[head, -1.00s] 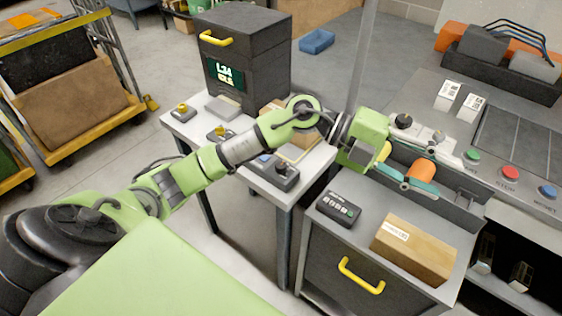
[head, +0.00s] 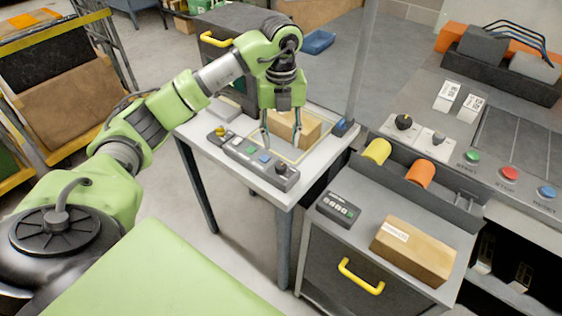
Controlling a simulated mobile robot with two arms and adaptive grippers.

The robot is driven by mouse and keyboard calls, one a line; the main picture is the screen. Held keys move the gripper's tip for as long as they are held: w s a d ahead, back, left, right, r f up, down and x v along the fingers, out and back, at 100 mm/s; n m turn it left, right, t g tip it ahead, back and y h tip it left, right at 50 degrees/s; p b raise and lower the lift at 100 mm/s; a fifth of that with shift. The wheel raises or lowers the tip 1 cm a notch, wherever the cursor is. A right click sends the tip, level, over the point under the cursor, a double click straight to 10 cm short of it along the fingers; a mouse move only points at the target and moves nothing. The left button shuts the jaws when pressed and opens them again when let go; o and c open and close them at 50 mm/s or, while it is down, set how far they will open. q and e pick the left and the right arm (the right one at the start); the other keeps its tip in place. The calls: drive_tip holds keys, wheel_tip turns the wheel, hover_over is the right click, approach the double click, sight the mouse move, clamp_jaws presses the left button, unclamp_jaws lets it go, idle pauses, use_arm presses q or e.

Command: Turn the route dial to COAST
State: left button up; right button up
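A control box (head: 247,160) with coloured buttons and a dark round knob (head: 281,168) at its right end lies on the small white table. Two more dark knobs, one larger (head: 403,121) and one smaller (head: 438,139), sit on pale plates on the grey counter at right. No label reads COAST at this size, so I cannot tell which knob is the route dial. My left gripper (head: 282,146) points down over the white table, its fingers apart with nothing held. It is just behind the control box and in front of a cardboard box (head: 290,127). My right gripper is out of view.
A dark cabinet (head: 228,22) with a yellow handle stands behind my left arm. A keypad (head: 339,208) and a carton (head: 412,250) lie on the drawer unit. Yellow (head: 377,151) and orange (head: 420,174) rolls sit in a rack. Green, red and blue buttons line the counter.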

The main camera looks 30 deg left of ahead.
sight(281, 166)
use_arm(q)
wheel_tip(281, 166, down, 10)
drive_tip(key=shift+r+p, duration=0.2)
drive_tip(key=shift+p, duration=0.75)
drive_tip(key=c, duration=1.1)
